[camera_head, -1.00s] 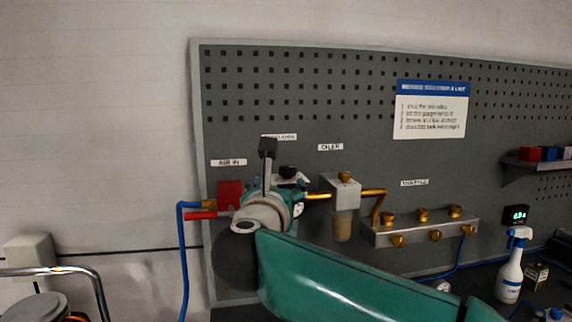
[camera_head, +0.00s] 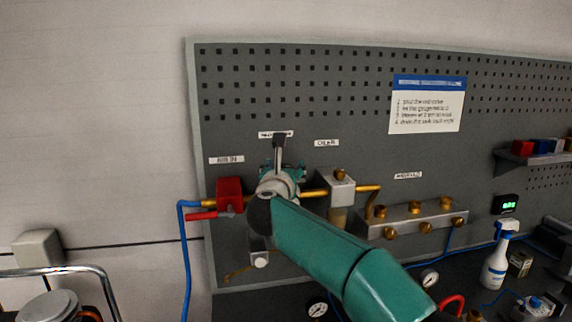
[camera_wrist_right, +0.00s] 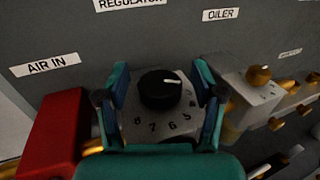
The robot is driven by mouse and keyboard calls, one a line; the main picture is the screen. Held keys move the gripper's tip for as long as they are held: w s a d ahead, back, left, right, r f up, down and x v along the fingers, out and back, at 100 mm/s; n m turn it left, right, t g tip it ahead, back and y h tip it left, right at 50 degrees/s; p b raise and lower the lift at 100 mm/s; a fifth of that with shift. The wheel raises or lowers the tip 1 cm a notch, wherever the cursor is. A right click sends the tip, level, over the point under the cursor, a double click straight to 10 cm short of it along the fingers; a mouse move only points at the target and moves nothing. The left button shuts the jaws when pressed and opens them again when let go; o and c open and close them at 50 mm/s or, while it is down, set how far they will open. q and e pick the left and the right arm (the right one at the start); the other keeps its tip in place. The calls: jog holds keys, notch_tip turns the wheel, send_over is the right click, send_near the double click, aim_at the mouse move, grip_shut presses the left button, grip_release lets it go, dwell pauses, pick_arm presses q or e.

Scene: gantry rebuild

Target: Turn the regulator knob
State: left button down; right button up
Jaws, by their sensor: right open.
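The regulator knob (camera_wrist_right: 160,88) is a black round dial with a white pointer mark. It sits on a grey numbered face (camera_wrist_right: 135,122) below the REGULATOR label. My right gripper (camera_wrist_right: 163,90) is open in the right wrist view, one teal finger on each side of the knob, with visible gaps to it. In the head view my right gripper (camera_head: 283,172) is in front of the regulator, between the red AIR IN valve (camera_head: 229,194) and the oiler (camera_head: 338,188). The knob is hidden there behind the gripper and wrist. My left gripper is not in view.
The red block also shows at left in the right wrist view (camera_wrist_right: 52,130). A brass-fitted manifold (camera_head: 415,215) is right of the oiler. A gauge (camera_head: 317,308), a spray bottle (camera_head: 496,258) and a green-lit readout (camera_head: 506,204) are lower and right. A pegboard (camera_head: 300,90) stands behind.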

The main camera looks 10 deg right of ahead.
jog(key=shift+c, duration=0.3)
jog(key=c, duration=1.1)
